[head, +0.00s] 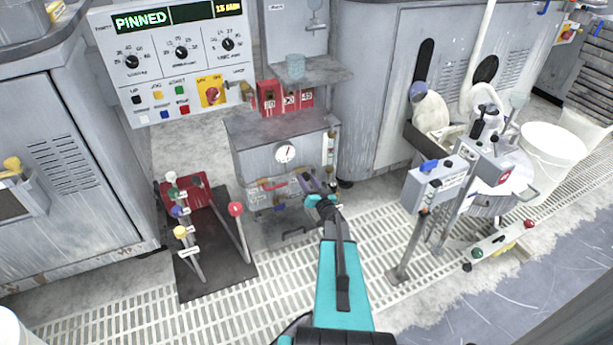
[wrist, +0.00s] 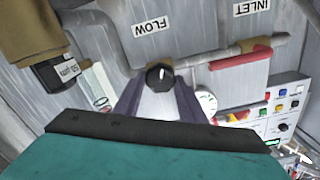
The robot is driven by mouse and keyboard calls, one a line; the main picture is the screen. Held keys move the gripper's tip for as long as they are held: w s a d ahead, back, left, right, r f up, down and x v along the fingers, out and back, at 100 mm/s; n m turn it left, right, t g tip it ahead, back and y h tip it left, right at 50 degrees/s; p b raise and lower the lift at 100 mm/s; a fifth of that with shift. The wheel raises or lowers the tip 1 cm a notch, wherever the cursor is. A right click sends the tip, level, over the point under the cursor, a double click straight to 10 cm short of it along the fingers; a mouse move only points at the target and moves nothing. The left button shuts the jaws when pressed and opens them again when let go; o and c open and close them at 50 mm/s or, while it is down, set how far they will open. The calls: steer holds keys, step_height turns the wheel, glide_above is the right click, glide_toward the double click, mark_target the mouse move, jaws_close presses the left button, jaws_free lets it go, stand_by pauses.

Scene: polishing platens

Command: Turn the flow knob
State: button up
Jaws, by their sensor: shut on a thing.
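The flow knob (wrist: 160,76) is a round black knob with a white mark on its face, below the FLOW label (wrist: 152,28) in the wrist view. My gripper (wrist: 160,90) has its two purple-grey fingers on either side of the knob and is shut on it. In the head view my gripper (head: 318,184) reaches to the lower right front of the grey cabinet (head: 250,150). The knob cannot be made out there, as my fingers cover that spot.
A pipe with a red lever (wrist: 240,66) runs beside the knob, near the INLET label (wrist: 252,18). A round gauge (head: 284,153) is above it. A red-topped lever stand (head: 215,255) is on the left, a grey pedestal box (head: 430,190) on the right. Grated floor lies between.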

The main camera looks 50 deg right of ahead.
steer(key=shift+w+a+m+p, duration=0.1)
steer(key=shift+m+p, duration=0.5)
steer(key=shift+p, duration=0.2)
steer(key=o, duration=1)
steer(key=shift+o, duration=0.2)
steer(key=shift+v, duration=0.95)
steer(key=p+v, duration=0.2)
steer(key=v, duration=1)
steer(key=shift+f, duration=0.1)
